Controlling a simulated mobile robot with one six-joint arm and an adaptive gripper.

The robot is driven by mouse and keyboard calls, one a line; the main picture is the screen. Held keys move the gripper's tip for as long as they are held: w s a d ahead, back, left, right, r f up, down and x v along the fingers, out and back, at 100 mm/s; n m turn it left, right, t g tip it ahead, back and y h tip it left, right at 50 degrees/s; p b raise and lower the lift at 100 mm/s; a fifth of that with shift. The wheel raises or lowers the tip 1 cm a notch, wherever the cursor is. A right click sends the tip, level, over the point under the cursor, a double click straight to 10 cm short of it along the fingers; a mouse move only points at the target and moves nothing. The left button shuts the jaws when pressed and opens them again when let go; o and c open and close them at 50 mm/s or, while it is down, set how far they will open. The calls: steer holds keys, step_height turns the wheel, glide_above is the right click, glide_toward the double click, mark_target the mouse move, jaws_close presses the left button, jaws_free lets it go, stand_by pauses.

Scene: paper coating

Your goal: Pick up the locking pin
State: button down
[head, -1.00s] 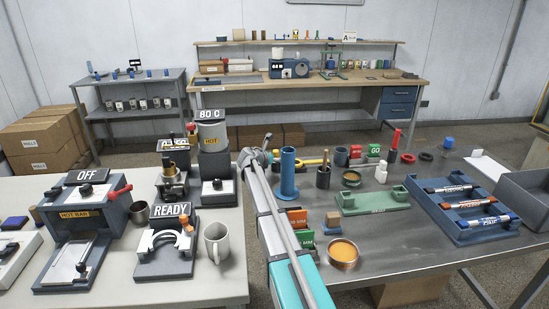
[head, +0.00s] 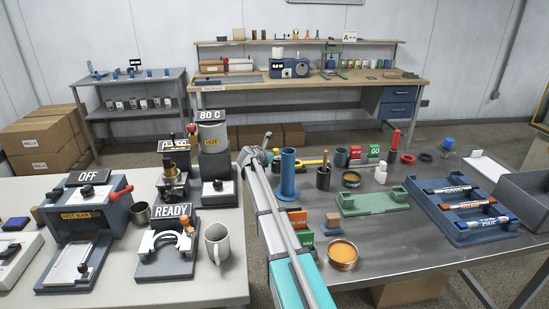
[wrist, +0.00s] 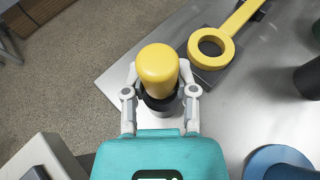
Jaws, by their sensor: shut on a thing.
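The locking pin (wrist: 157,64) shows in the wrist view as a rounded yellow knob with a dark collar below it. My gripper (wrist: 160,94) is shut on it, one finger on each side of the collar. The knob hides the pin's lower part, so I cannot tell whether it is clear of the surface.
A yellow ring-ended tool (wrist: 211,47) lies close to the right of the pin. A blue tube (head: 288,175) stands beside my arm. The green cradle (head: 376,203) and blue rack (head: 462,229) are further right. A gap separates the metal table (head: 400,240) from the left table (head: 120,193).

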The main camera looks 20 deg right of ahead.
steer(key=shift+r+p, duration=4.3)
steer(key=shift+r, duration=0.25)
steer(key=shift+r, duration=0.1)
step_height(320, 180, up, 18)
steer(key=p, duration=1.8)
steer(key=shift+r+p, duration=0.15)
steer(key=shift+p, duration=0.15)
steer(key=shift+s+d, duration=0.1)
steer(key=shift+d, duration=0.05)
